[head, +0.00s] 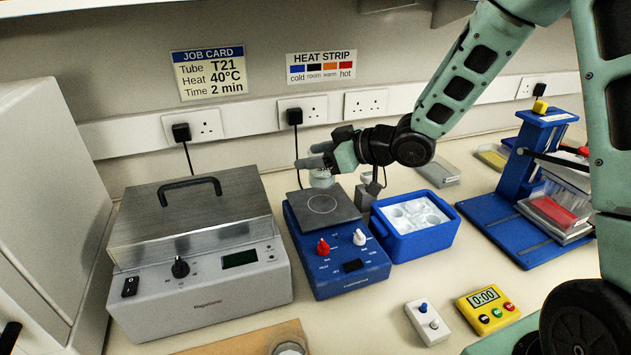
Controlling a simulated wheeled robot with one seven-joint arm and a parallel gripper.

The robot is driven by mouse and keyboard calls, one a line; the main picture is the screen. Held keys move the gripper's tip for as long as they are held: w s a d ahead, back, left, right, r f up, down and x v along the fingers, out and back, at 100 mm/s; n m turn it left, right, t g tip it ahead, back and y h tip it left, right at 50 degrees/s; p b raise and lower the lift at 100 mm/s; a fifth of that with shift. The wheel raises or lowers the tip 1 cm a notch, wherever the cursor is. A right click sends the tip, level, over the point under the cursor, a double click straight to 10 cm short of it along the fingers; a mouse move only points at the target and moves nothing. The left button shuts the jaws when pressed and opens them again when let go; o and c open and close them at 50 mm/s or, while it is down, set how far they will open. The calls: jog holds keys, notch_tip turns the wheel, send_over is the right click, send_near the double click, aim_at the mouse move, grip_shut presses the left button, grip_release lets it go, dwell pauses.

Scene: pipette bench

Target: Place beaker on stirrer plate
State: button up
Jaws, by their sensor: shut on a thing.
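The stirrer plate (336,218) is a blue unit with a dark square top marked with a pale circle, and red and white knobs on its front. A small clear glass beaker (321,179) shows at the back of that top, behind the circle in the picture. My gripper (324,162) is shut on the beaker from above and partly hides its upper part. The beaker looks upright. I cannot tell whether its base touches the plate or hangs just above it.
A grey heater bath (205,280) with a lidded metal top stands left of the plate. A blue tub (428,245) with white contents stands close on its right. A blue rack stand (515,205) is further right. A white switch box (428,322) and yellow timer (487,308) lie in front.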

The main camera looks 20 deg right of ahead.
aim_at(316, 178)
jog(key=shift+f, duration=2.75)
jog(key=shift+f, duration=0.15)
jog(key=o, duration=1)
jog(key=shift+o, duration=0.2)
